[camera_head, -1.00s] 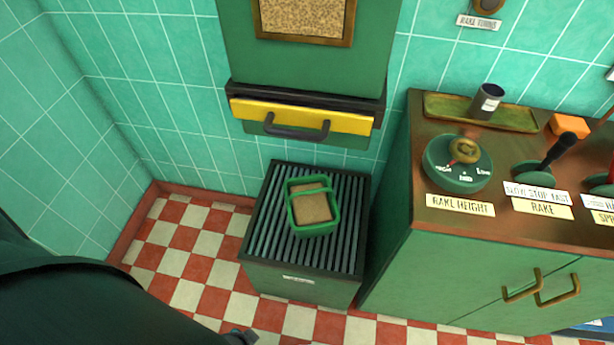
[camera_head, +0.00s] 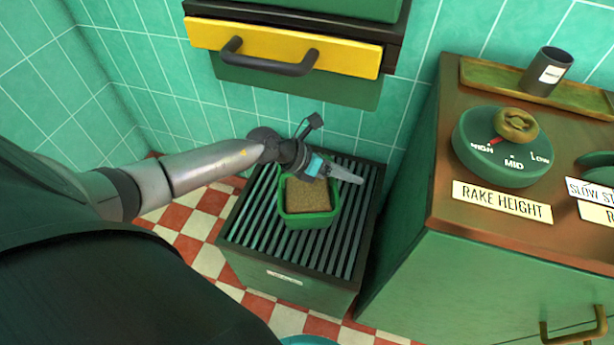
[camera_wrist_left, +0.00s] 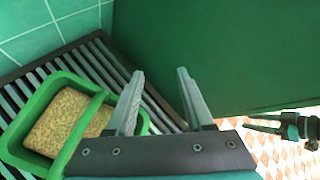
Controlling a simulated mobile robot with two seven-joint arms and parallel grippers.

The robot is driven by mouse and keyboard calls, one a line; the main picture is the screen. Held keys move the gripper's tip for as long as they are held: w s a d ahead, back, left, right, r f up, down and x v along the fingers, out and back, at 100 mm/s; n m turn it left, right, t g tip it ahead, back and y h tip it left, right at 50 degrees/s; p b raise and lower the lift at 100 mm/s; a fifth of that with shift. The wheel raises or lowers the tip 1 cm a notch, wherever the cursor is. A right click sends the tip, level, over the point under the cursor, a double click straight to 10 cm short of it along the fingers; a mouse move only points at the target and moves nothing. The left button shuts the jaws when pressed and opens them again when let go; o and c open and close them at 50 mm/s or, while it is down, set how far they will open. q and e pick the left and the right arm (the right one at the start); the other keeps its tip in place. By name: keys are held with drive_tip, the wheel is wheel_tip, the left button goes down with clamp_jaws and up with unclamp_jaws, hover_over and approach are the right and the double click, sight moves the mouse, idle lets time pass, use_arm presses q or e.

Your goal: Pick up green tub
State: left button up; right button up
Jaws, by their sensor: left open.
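The green tub (camera_head: 308,219) stands upright on a slatted stand, filled with a brown grainy material. It also shows at the left of the left wrist view (camera_wrist_left: 22,150), with a green handle bar across its top. My left gripper (camera_head: 352,176) reaches over the tub's far right side in the head view. In the left wrist view its two fingers (camera_wrist_left: 160,75) are apart with nothing between them, to the right of the tub. The wrist housing hides part of the tub's far rim. My right gripper (camera_wrist_left: 280,125) shows small at the right edge of the left wrist view.
The slatted stand (camera_head: 250,228) has bare slats around the tub. A green cabinet (camera_head: 470,270) with a rake height dial (camera_head: 500,150) stands close on the right. A yellow drawer front (camera_head: 350,58) with a dark handle hangs behind and above the stand.

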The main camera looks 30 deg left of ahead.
use_arm(q)
drive_tip(key=a+f+m+g+y, duration=0.1)
drive_tip(key=a+m, duration=0.1)
drive_tip(key=a, duration=0.1)
drive_tip(key=a+f+m+g+y+b, duration=0.1)
drive_tip(key=a+m+y, duration=0.1)
drive_tip(key=a, duration=0.2)
drive_tip(key=s+a+f+m+y+b, duration=0.1)
drive_tip(key=a+m+y, duration=0.1)
drive_tip(key=a+m, duration=0.1)
drive_tip(key=shift+a+f+g, duration=0.1)
drive_tip(key=shift+a+g, duration=0.3)
drive_tip(key=shift+a, duration=0.05)
drive_tip(key=shift+a+f+y+b, duration=0.15)
drive_tip(key=shift+a+y+b, duration=0.1)
drive_tip(key=shift+y+b, duration=0.1)
drive_tip(key=shift+b+x, duration=0.85)
drive_tip(key=shift+x, duration=0.7)
drive_tip(key=b+x, duration=0.2)
drive_tip(key=x, duration=0.2)
drive_tip(key=shift+s+d, duration=0.15)
use_arm(e)
wheel_tip(320, 180, up, 10)
drive_tip(key=w+t, duration=0.1)
drive_tip(key=w, duration=0.1)
drive_tip(key=shift+w+f+t, duration=0.15)
drive_tip(key=shift+w+t, duration=0.05)
drive_tip(key=shift+t, duration=0.2)
drive_tip(key=shift+a, duration=0.1)
